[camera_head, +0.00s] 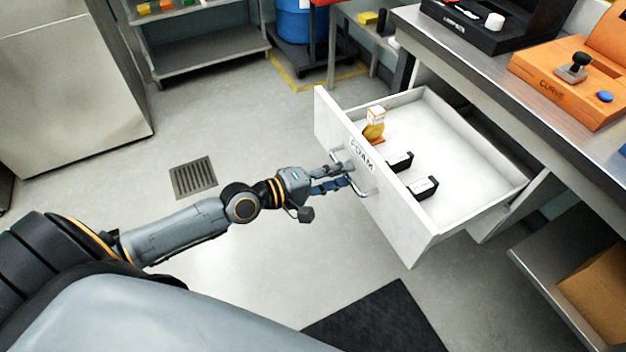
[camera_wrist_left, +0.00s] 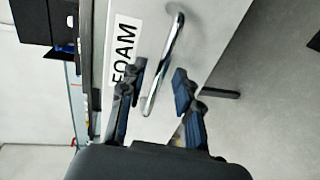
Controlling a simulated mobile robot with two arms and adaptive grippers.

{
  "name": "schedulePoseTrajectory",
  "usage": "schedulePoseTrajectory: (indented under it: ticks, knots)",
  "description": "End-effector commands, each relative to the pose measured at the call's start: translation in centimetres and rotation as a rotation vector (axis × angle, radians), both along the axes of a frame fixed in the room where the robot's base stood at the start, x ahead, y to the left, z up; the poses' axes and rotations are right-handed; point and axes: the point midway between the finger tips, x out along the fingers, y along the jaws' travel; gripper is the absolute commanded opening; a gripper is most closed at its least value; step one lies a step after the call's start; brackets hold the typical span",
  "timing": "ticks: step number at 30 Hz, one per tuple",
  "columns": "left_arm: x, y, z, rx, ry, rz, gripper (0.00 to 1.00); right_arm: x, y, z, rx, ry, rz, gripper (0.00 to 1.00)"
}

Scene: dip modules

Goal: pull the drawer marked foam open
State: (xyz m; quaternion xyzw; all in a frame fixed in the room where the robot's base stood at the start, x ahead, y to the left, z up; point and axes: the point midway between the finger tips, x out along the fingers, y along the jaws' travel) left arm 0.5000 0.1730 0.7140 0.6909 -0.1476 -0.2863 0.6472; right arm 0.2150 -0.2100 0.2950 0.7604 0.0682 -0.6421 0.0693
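The white drawer marked FOAM (camera_head: 440,113) stands pulled out from under the bench, with its inside showing. Its label (camera_head: 362,155) is on the front panel; it also shows in the left wrist view (camera_wrist_left: 125,50). The metal bar handle (camera_wrist_left: 165,65) sits beside the label. My left gripper (camera_head: 345,174) is at the handle. In the left wrist view its two fingers (camera_wrist_left: 160,80) are spread on either side of the bar, with a visible gap on each side. My right gripper is not in view.
Inside the drawer are an orange-and-white item (camera_head: 374,127) and two black modules, one here (camera_head: 423,187). An orange CURVE case (camera_head: 560,75) and a black case (camera_head: 470,25) stand on the bench. A dark mat (camera_head: 380,320) lies on the floor, which is clear around my left arm.

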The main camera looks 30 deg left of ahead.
Motion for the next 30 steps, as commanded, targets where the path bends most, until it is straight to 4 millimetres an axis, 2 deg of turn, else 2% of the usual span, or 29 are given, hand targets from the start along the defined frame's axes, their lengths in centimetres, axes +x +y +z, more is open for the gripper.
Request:
schedulePoseTrajectory:
  ticks: [1, 6, 15, 22, 30]
  knots:
    - [-0.9, 0.6, 0.1, 0.005, 0.004, -0.003, 0.33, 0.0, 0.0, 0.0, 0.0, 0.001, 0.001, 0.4]
    - [-3.1, 2.2, 0.7, 0.006, 0.003, -0.004, 0.33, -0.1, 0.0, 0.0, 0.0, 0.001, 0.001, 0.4]
    - [-5.9, 4.3, 1.4, 0.006, 0.003, -0.003, 0.33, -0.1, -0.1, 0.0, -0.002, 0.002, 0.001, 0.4]
    - [-7.3, 5.3, 1.8, 0.002, 0.002, -0.001, 0.33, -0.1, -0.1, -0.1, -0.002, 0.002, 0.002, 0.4]
    - [-7.7, 5.5, 2.0, -0.001, -0.001, -0.001, 0.33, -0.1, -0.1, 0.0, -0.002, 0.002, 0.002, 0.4]
